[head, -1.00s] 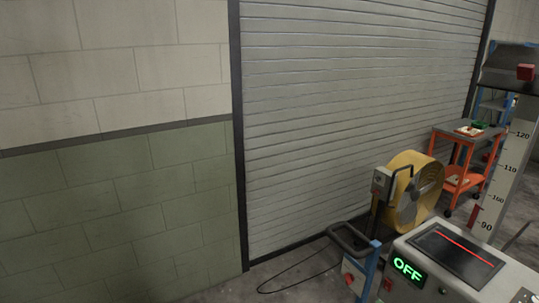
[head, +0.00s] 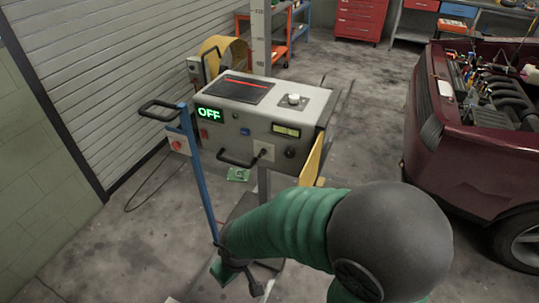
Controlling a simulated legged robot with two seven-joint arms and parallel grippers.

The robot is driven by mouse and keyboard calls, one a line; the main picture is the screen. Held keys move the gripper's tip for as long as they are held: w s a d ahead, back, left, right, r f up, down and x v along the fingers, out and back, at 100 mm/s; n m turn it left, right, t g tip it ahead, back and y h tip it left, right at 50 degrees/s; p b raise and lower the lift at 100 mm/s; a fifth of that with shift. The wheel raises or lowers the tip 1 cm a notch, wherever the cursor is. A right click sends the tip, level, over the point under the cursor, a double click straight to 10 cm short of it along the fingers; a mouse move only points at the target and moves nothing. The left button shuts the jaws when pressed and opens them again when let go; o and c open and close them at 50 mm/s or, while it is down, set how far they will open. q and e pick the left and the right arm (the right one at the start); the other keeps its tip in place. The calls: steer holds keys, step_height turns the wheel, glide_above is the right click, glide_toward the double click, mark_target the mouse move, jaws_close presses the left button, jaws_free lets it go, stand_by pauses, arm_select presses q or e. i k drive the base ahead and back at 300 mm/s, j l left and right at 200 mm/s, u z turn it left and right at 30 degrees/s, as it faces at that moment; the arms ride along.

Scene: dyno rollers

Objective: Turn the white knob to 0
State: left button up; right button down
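The white knob (head: 293,99) sits on the sloped top of the grey machine box (head: 255,150), right of a dark panel with a red line. It is small, and its marks and setting cannot be read. My green arm comes in from the lower right and reaches left, below and in front of the box. At its end my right gripper (head: 241,283) hangs low near the floor, well away from the knob. It is small and dark, and its opening cannot be made out. My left gripper is not in view.
The box front has a green OFF display (head: 209,115), a black handle (head: 238,160) and a dark round knob (head: 290,152). A blue post with a handle (head: 198,170) stands at its left. A dark red car (head: 470,150) stands at right.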

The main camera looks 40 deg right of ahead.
mark_target(292, 99)
steer(key=z, duration=0.45)
steer(key=i+j+z, duration=0.1)
steer(key=z, duration=0.35)
steer(key=i+j+z, duration=0.2)
steer(key=z, duration=0.2)
steer(key=i+j+z, duration=0.25)
steer(key=z, duration=0.2)
